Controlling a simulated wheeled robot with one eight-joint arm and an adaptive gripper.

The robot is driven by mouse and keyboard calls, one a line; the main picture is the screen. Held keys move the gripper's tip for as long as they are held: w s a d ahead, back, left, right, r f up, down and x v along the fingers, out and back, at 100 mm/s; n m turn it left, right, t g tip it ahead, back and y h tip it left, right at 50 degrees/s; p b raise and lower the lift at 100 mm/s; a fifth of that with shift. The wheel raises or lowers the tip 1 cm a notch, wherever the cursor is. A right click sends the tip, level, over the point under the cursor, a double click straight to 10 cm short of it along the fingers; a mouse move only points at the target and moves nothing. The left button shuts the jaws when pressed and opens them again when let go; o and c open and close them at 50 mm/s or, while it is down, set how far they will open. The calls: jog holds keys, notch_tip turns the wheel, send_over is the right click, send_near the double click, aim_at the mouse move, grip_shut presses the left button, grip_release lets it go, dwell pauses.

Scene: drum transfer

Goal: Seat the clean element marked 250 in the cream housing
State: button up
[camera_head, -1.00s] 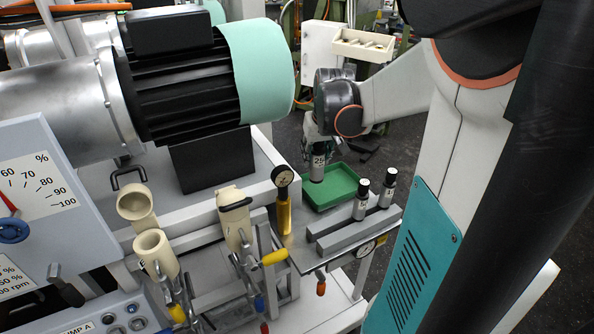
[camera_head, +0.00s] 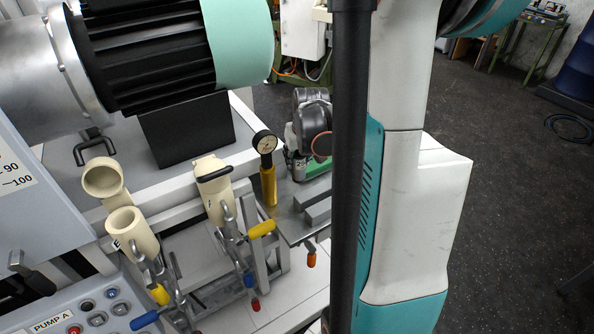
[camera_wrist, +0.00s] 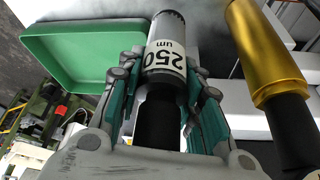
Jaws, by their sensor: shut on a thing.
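The element marked 250 (camera_wrist: 165,62) is a grey cylinder with a white label and a dark lower part. My gripper (camera_wrist: 165,105) is shut on it, with a teal-padded finger on each side. In the head view my gripper (camera_head: 300,168) is beside the green tray (camera_head: 318,165), and part of the label shows. The tray also shows in the wrist view (camera_wrist: 70,50). A second cream housing (camera_head: 213,180) with a dark handle stands to the right.
A yellow post with a dial gauge (camera_head: 268,175) stands between the housings and my gripper. Clamps with coloured handles (camera_head: 262,230) stand in front. The motor (camera_head: 160,50) overhangs the back.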

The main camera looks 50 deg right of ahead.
aim_at(298, 168)
jog(key=shift+f+b, duration=0.75)
jog(key=shift+f, duration=1.45)
jog(key=shift+f, duration=0.15)
jog(key=o, duration=1.3)
jog(key=shift+c, duration=0.2)
